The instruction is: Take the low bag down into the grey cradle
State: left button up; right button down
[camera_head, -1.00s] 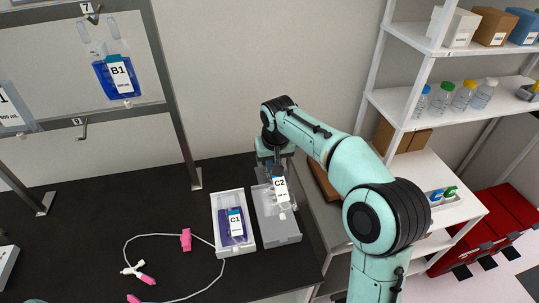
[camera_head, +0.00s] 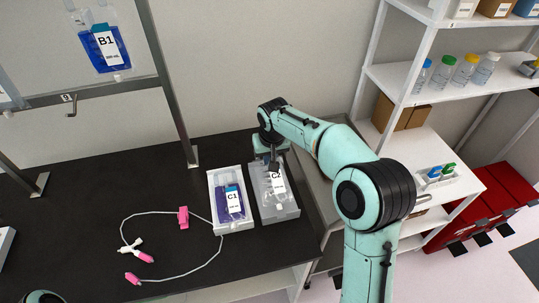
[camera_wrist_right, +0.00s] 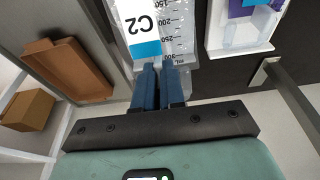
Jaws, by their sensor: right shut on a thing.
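A clear, flat bag labelled C2 (camera_head: 277,186) is at the grey cradle (camera_head: 288,214), within its outline in the head view. My right gripper (camera_head: 274,165) is shut on the bag's far end. In the right wrist view the blue fingers (camera_wrist_right: 158,80) are closed together at the edge of the bag (camera_wrist_right: 150,25), just below its blue label strip. I cannot tell whether the bag's underside rests fully on the cradle floor. My left gripper is not in view.
A white tray (camera_head: 246,223) holding the blue bag C1 (camera_head: 230,203) stands directly left of the grey cradle. Tubing with pink clamps (camera_head: 183,217) lies on the black bench. Blue bag B1 (camera_head: 106,45) hangs on the rack. Shelves with bottles stand right.

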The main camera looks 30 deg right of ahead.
aim_at(272, 175)
jog(key=c, duration=1.1)
grip_release()
jog(key=shift+c, duration=0.2)
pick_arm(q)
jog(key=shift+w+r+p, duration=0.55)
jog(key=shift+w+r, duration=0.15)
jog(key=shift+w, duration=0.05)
pick_arm(e)
jog(key=v, duration=1.3)
jog(key=shift+r, duration=0.2)
